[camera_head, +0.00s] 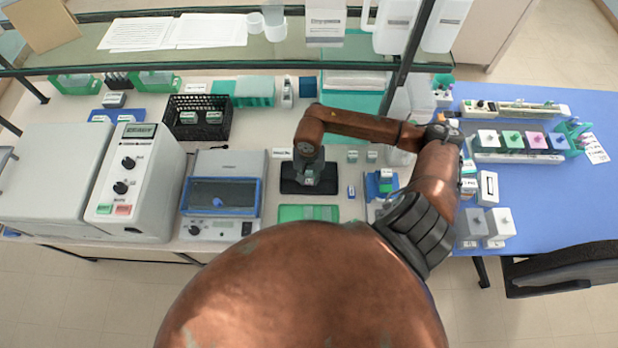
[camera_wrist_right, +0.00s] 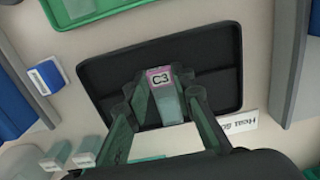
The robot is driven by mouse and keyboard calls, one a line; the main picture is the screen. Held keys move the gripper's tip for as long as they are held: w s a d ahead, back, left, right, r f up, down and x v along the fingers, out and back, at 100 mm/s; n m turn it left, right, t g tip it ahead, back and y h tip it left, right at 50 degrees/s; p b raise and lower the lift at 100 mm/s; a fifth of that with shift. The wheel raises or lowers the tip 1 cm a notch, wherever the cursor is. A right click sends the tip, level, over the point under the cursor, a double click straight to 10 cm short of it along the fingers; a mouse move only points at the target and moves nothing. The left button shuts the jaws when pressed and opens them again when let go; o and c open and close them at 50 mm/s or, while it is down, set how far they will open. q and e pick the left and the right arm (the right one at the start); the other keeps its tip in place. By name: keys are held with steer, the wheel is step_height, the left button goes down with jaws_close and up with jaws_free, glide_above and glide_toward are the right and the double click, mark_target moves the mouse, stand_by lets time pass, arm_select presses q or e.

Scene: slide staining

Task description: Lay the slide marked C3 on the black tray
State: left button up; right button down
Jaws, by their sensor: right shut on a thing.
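The slide marked C3 (camera_wrist_right: 161,78) has a pink label end, and its greenish body runs back between my fingers. The black tray (camera_wrist_right: 222,90) is a dark, rimmed rectangle behind it in the right wrist view. In the head view the tray (camera_head: 290,187) lies on the bench, left of centre. My right gripper (camera_wrist_right: 166,92) is shut on the slide over the tray; it also shows in the head view (camera_head: 311,178). Whether the slide touches the tray I cannot tell. The gripper hides part of the tray. My left gripper is not in view.
A green tray (camera_head: 308,213) lies just in front of the black tray. A blue-lidded machine (camera_head: 220,195) stands to the left. A black basket (camera_head: 197,118) sits at the back left.

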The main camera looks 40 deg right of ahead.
steer(key=shift+f+b, duration=0.2)
steer(key=shift+b, duration=0.15)
stand_by(0.4)
steer(key=c, duration=1.6)
jaws_free()
step_height(320, 180, up, 12)
